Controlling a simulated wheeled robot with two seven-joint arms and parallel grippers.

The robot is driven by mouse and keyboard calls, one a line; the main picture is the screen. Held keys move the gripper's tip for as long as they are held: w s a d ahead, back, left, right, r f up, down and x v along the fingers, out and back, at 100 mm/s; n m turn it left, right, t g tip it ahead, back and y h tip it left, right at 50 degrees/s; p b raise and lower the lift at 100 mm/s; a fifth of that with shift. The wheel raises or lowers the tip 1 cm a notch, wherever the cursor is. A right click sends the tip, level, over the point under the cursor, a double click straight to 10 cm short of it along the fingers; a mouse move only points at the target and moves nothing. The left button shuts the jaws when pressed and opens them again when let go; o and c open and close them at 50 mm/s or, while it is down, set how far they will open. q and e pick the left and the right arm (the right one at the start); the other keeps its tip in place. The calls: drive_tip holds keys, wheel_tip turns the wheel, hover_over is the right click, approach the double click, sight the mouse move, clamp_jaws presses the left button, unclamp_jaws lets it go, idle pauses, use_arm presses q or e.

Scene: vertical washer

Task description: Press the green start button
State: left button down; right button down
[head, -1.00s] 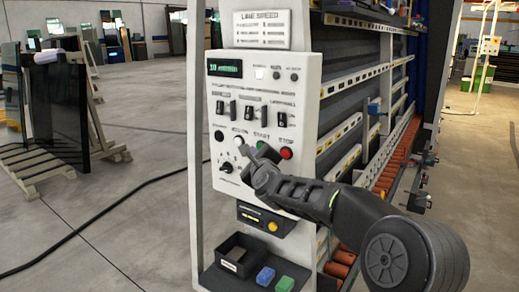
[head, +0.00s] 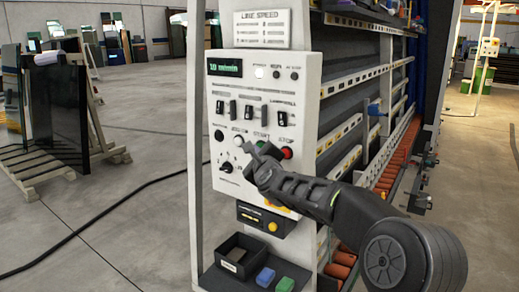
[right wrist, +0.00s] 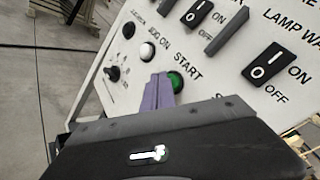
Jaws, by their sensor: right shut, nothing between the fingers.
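The green start button (right wrist: 176,82) shows in the right wrist view, next to the word START on the white control panel (head: 226,181). My right gripper (right wrist: 157,92) is shut and empty, its narrow fingertips just left of the green button and partly covering its edge. I cannot tell whether they touch it. In the head view my right gripper (head: 255,149) reaches in from the lower right, in front of the panel's lower button row, and mostly hides the green button. My left gripper is not in view.
A red stop button (head: 286,153) sits close to the right of the gripper, and a white button (head: 239,142) to its left. Black switches (head: 248,111) are above. A shelf below holds a black box (head: 238,262), a blue block (head: 265,277) and a green block (head: 285,284).

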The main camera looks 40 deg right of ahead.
drive_tip(key=shift+w+d, duration=0.1)
drive_tip(key=shift+d, duration=0.3)
idle(0.3)
drive_tip(key=shift+a, duration=0.15)
drive_tip(key=shift+s+a+b, duration=0.25)
drive_tip(key=shift+a+b, duration=0.1)
drive_tip(key=shift+a, duration=0.4)
